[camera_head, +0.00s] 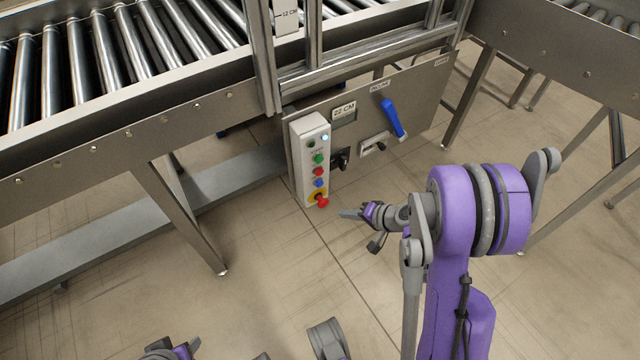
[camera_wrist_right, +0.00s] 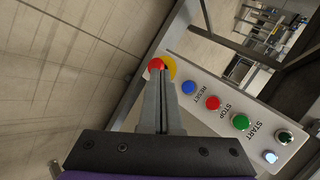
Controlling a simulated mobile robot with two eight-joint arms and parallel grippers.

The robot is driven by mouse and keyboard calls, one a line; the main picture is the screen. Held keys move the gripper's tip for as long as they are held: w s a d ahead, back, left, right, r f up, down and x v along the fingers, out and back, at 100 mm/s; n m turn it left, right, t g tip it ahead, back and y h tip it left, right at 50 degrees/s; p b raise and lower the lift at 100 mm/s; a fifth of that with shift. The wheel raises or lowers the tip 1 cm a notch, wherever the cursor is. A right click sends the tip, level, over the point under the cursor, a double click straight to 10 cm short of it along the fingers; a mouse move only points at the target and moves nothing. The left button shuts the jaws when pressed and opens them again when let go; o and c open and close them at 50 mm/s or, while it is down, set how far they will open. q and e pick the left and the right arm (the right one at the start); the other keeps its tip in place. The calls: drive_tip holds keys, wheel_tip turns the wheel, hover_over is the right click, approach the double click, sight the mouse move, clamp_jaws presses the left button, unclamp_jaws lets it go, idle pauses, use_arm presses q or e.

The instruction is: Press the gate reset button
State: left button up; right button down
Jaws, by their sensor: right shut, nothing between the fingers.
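The blue button (camera_head: 319,183) sits low on a white control box (camera_head: 296,150) under the conveyor. In the right wrist view the blue button (camera_wrist_right: 189,87) has RESET printed beside it. My right gripper (camera_head: 346,214) is shut and empty, in front of the box and a little right of its lower end. In the wrist view its fingertips (camera_wrist_right: 164,72) overlap the red mushroom button on yellow, left of the blue button; I cannot tell any contact. Part of my left gripper (camera_head: 190,346) shows at the bottom edge; its fingers are unclear.
Neighbouring buttons are red STOP (camera_wrist_right: 212,102), green START (camera_wrist_right: 241,122) and the red mushroom (camera_head: 323,202). A blue lever (camera_head: 393,118) and a metal handle (camera_head: 374,144) are on the panel to the right. A conveyor leg (camera_head: 180,215) stands left; floor in front is clear.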

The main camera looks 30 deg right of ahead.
sight(320, 184)
drive_tip(key=w, duration=0.9)
drive_tip(key=shift+a+p, duration=0.35)
drive_tip(key=shift+p, duration=0.1)
idle(1.6)
drive_tip(key=shift+w, duration=0.35)
drive_tip(key=shift+w+a, duration=0.1)
drive_tip(key=shift+w, duration=0.35)
idle(0.6)
drive_tip(key=shift+s, duration=0.9)
